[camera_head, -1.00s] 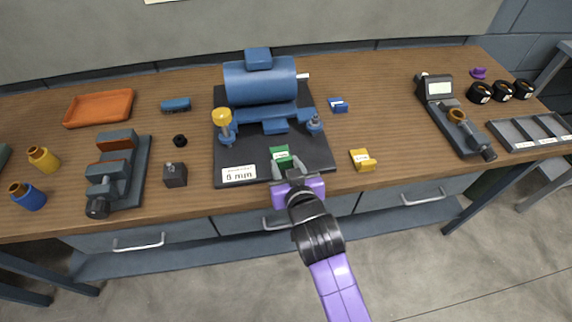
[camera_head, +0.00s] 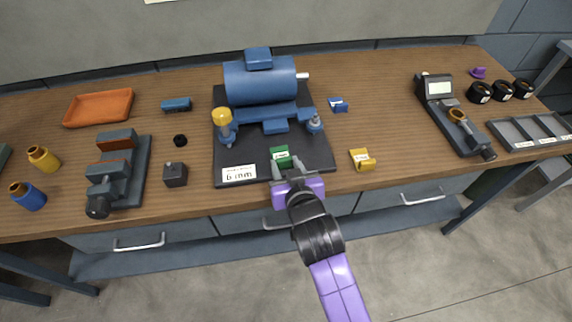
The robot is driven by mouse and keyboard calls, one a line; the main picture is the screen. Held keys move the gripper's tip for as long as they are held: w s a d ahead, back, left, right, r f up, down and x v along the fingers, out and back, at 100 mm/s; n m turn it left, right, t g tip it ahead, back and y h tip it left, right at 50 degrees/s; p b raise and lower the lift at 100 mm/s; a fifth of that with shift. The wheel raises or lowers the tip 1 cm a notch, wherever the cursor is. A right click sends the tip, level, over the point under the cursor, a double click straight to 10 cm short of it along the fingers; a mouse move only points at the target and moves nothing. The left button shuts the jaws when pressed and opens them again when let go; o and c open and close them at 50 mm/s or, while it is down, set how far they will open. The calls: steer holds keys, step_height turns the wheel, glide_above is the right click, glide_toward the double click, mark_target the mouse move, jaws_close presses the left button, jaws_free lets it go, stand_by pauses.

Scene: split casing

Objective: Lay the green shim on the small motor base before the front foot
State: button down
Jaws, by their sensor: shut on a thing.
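The green shim (camera_head: 281,155), with a small white label, is at the front part of the black motor base (camera_head: 318,152). My gripper (camera_head: 284,170) reaches in from the front edge and is shut on the shim's near end. I cannot tell whether the shim touches the plate or is just above it. The blue motor (camera_head: 260,82) stands on the base behind the shim.
A white "6 mm" card (camera_head: 239,174) lies on the base's front left. A yellow shim (camera_head: 361,160) and a blue shim (camera_head: 338,105) lie to the right. A dark block (camera_head: 175,174) and a vise (camera_head: 117,175) stand left. The wood right of the yellow shim is clear.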

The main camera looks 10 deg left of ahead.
steer(key=shift+f, duration=0.4)
steer(key=c, duration=0.8)
jaws_free()
step_height(320, 180, up, 8)
steer(key=p, duration=0.6)
steer(key=shift+p, duration=0.3)
